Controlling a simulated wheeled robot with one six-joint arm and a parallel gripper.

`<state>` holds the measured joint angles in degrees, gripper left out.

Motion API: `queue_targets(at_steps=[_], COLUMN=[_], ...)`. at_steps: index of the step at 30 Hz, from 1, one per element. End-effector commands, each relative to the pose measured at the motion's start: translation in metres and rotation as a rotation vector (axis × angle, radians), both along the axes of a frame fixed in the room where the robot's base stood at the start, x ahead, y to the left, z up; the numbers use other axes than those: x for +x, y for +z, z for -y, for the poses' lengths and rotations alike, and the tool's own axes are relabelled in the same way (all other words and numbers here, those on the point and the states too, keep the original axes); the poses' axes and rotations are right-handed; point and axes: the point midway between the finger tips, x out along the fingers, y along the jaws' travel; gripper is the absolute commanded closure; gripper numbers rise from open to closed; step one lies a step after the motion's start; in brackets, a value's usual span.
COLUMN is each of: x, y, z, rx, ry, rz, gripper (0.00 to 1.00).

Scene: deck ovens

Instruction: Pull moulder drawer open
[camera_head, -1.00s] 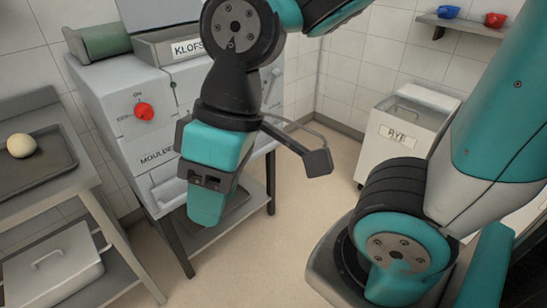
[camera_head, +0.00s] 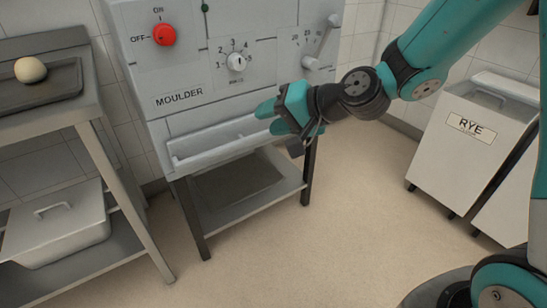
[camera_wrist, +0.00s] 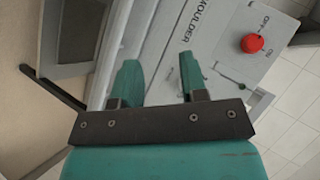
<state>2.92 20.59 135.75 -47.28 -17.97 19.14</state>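The moulder (camera_head: 190,75) is a grey machine labelled MOULDER. Its drawer (camera_head: 215,155) is low on the front, below the label, with a long pale bar across it. I cannot tell whether the drawer is fully shut. My gripper (camera_head: 268,117) points left, in front of the drawer's right end, and looks apart from it. In the wrist view my gripper (camera_wrist: 160,80) has its two teal fingers spread with nothing held between them. The moulder front (camera_wrist: 215,40) lies beyond the fingers, turned on its side, and part of the drawer area is behind the left finger.
The moulder has a red knob (camera_head: 164,34), a numbered dial (camera_head: 236,62) and a lever (camera_head: 325,42). A table at left holds a dough ball (camera_head: 30,70) on a dark tray (camera_head: 60,92), with a lidded bin (camera_head: 55,225) below. A RYE bin (camera_head: 465,140) stands right. The floor between is clear.

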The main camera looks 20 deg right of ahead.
Motion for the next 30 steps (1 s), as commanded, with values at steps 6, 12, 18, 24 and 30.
queue_targets(at_steps=[6, 12, 18, 24, 30], x=[0.073, 0.095, 0.11, 0.146, 0.189], y=[-0.127, -0.169, -0.173, -0.18, -0.191], z=[0.071, 0.115, 0.118, 0.105, 0.091], rx=[0.298, 0.433, 0.457, 0.453, 0.453], ry=[-0.421, -0.629, -0.664, -0.658, -0.658], rz=[0.012, 0.033, 0.039, 0.042, 0.044], gripper=[0.6, 0.6, 0.6, 0.6, 0.6])
